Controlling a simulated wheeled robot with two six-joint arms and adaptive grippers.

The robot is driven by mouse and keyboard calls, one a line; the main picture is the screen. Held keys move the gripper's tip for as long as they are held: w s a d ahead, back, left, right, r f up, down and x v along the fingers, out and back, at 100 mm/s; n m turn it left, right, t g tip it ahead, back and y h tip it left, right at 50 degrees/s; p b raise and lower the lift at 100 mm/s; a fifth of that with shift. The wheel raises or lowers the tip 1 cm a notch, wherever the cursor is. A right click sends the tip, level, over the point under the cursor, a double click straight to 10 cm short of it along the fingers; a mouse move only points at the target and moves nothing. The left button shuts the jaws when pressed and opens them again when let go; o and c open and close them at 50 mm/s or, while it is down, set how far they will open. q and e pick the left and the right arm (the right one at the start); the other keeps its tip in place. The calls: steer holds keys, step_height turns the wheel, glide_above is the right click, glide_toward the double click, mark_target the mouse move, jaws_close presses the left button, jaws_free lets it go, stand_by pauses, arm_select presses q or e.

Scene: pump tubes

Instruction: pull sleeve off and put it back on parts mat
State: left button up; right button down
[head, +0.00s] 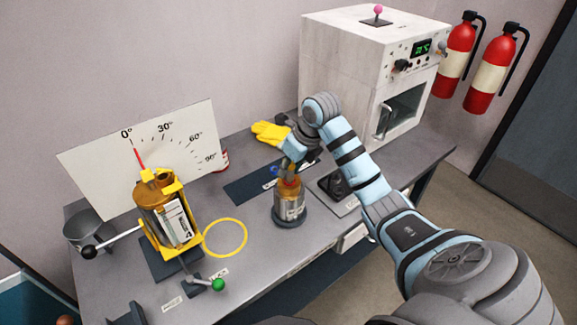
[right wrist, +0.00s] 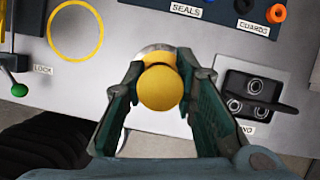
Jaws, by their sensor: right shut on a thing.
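My right gripper (head: 288,165) points down over the metal pump unit (head: 289,208) standing on a dark round base. It is shut on an amber-yellow sleeve at the top of the unit; the sleeve (right wrist: 160,88) shows as a rounded yellow shape between the fingers in the right wrist view. I cannot tell whether the sleeve is still seated or lifted slightly. The dark blue parts mat (head: 243,190) lies behind the unit, partly hidden by my arm. In the right wrist view it carries SEALS and GUARDS labels, with an orange ring (right wrist: 277,12) at its edge. My left gripper is not in view.
A yellow-framed amber cylinder (head: 160,210) with levers stands left, before an angle board (head: 130,150). A yellow ring (head: 224,238) marks bare table. A grey plate with a dark fixture (head: 335,187) is to the right. Yellow gloves (head: 270,133) and an oven (head: 345,70) stand behind.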

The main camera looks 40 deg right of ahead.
steer(key=shift+r, duration=0.2)
step_height(320, 180, up, 4)
steer(key=p, duration=0.4)
steer(key=shift+r, duration=0.25)
steer(key=shift+f, duration=0.1)
